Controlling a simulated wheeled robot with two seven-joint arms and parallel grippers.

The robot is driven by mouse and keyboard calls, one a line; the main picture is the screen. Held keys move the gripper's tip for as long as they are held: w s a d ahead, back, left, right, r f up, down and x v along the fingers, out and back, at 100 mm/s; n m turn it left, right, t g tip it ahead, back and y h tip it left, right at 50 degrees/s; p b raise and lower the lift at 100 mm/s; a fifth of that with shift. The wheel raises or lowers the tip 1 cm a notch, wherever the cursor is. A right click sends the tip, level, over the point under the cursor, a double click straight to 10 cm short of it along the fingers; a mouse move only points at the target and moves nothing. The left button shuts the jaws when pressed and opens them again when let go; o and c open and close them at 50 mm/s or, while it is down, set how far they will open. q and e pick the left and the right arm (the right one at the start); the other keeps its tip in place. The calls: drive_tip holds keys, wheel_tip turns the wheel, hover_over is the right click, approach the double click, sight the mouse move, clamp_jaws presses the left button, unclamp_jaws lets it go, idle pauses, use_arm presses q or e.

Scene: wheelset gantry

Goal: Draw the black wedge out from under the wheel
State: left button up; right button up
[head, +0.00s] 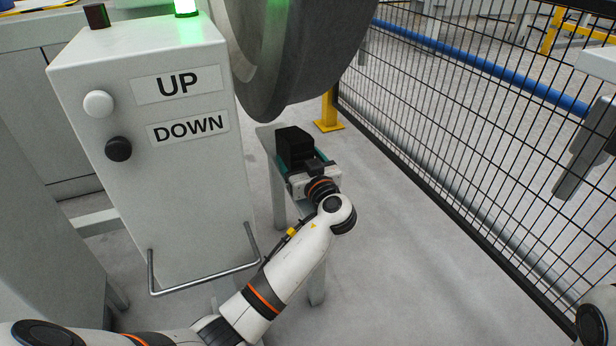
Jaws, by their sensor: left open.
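The black wedge (293,143) sits on a narrow light grey stand, just below the big grey wheel (310,55) at the top of the head view. From this angle I cannot tell whether the wedge touches the wheel. My left gripper (304,162) is at the near end of the wedge. Its jaws are open, with a teal finger showing on each side of the wedge's near part. The gripper body hides some of the wedge's near end and part of the stand.
A light grey control box (185,190) with UP and DOWN labels, a white and a black button and a lit green lamp stands close left of my left arm. A black mesh fence (470,130) runs along the right. Bare floor (420,240) lies between.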

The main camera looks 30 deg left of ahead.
use_arm(q)
drive_tip(key=shift+w+a, duration=0.35)
drive_tip(key=shift+a, duration=0.05)
drive_tip(key=c, duration=1.4)
drive_tip(key=shift+v, duration=3.7)
drive_tip(key=shift+r+v, duration=0.1)
drive_tip(key=shift+v, duration=1.3)
drive_tip(key=shift+r+v, duration=0.15)
drive_tip(key=shift+v, duration=1.25)
drive_tip(key=shift+d, duration=0.1)
